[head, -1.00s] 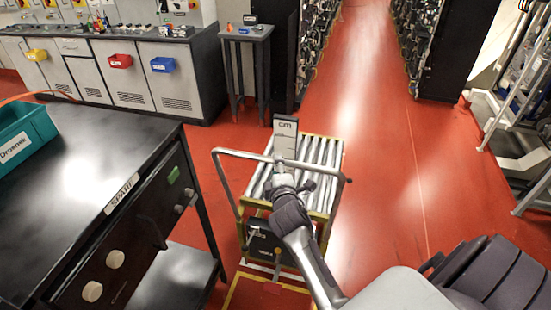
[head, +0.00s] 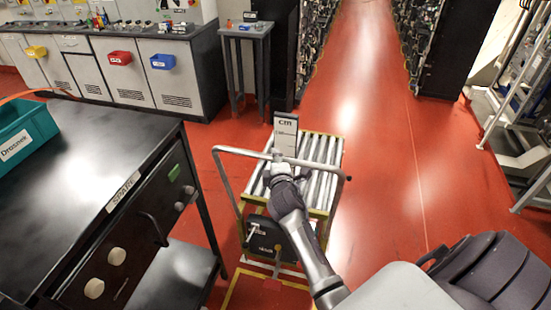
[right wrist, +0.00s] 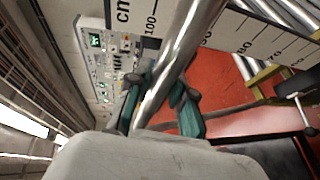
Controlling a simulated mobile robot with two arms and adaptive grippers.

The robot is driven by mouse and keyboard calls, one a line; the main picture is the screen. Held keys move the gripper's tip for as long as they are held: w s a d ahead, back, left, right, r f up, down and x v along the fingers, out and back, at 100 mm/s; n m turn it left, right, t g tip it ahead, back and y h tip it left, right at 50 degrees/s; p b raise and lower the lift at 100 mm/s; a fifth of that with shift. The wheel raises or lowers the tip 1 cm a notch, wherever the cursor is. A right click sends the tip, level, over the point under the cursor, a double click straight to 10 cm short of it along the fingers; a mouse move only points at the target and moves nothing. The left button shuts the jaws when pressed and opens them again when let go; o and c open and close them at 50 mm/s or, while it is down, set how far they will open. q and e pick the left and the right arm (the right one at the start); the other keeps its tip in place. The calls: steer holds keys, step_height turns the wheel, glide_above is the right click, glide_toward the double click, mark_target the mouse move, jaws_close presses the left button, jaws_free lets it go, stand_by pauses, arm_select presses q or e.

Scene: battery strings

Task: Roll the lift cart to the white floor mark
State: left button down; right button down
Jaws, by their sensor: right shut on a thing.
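The lift cart stands on the red floor in the middle of the head view, with a yellow-edged top of silver rollers (head: 318,160) and a grey push handle (head: 228,151) on the near side. My right gripper (head: 279,168) is shut on the middle of the handle bar. In the right wrist view the gripper (right wrist: 160,95) has its dark green fingers on both sides of the shiny bar (right wrist: 186,45). A white cm scale plate (head: 286,133) stands upright at the handle. I cannot make out a white floor mark. My left gripper is out of view.
A black workbench (head: 85,160) with a teal bin (head: 28,135) is close on the left. A yellow floor outline (head: 232,290) lies at the cart's near end. A small grey table (head: 246,30) stands beyond. The red aisle (head: 385,150) is clear ahead and right.

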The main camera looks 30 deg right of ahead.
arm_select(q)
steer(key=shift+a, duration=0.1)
arm_select(e)
steer(key=w+d, duration=0.3)
steer(key=d, duration=0.1)
steer(key=shift+w+f, duration=0.3)
steer(key=shift+w, duration=0.05)
steer(key=c, duration=1)
jaws_free()
steer(key=shift+s+a+r, duration=0.25)
steer(key=shift+s+a, duration=0.05)
steer(key=shift+s, duration=0.15)
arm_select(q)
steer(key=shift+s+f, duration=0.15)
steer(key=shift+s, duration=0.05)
arm_select(e)
steer(key=v, duration=1.2)
steer(key=shift+s+a+r, duration=0.2)
steer(key=shift+s+a, duration=0.1)
